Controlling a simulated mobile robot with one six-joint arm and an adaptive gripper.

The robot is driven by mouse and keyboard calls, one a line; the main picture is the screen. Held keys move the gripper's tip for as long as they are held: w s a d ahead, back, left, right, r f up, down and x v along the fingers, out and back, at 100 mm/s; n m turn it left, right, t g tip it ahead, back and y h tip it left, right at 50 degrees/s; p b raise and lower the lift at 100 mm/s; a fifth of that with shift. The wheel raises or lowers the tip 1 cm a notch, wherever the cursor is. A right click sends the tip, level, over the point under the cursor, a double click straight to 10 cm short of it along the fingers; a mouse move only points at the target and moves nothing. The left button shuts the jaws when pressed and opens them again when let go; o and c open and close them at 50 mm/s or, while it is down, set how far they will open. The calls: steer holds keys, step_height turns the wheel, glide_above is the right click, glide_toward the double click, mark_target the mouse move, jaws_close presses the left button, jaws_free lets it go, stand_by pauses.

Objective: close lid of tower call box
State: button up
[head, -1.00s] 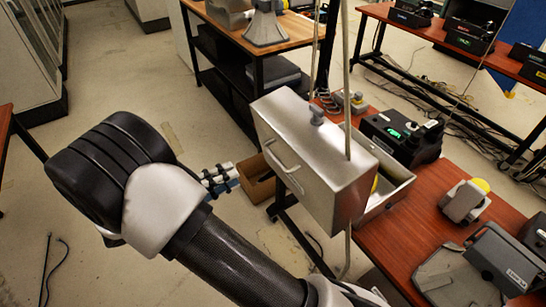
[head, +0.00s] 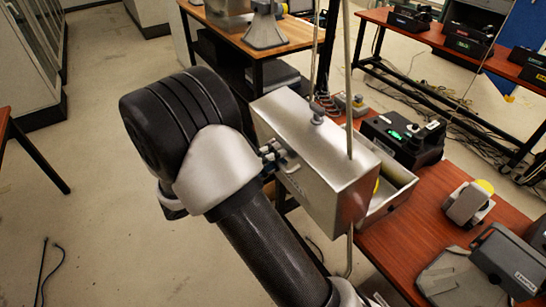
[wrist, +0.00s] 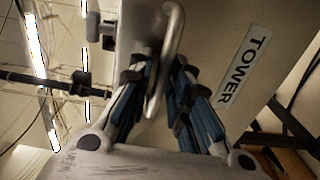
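The silver tower call box stands on the edge of the red-brown table in the head view. Its lid (head: 308,150) is swung open toward my arm, and the shallow box body (head: 390,198) shows behind it with something yellow inside. In the wrist view the lid face carries a "TOWER" label (wrist: 243,63) and a bar handle (wrist: 172,60). My gripper (wrist: 158,72) is at this handle, with its blue-and-black fingers apart, one on each side. Whether either finger touches the handle is unclear. In the head view my gripper (head: 275,158) is partly hidden by my wrist.
Thin vertical rods (head: 348,80) stand by the box. A black phone unit with a green display (head: 402,138) sits behind it, and grey phones (head: 468,204) lie to the right on the table (head: 428,215). Open floor (head: 80,230) lies to the left.

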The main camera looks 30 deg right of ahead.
jaws_close()
stand_by(0.3)
steer(key=shift+r, duration=0.1)
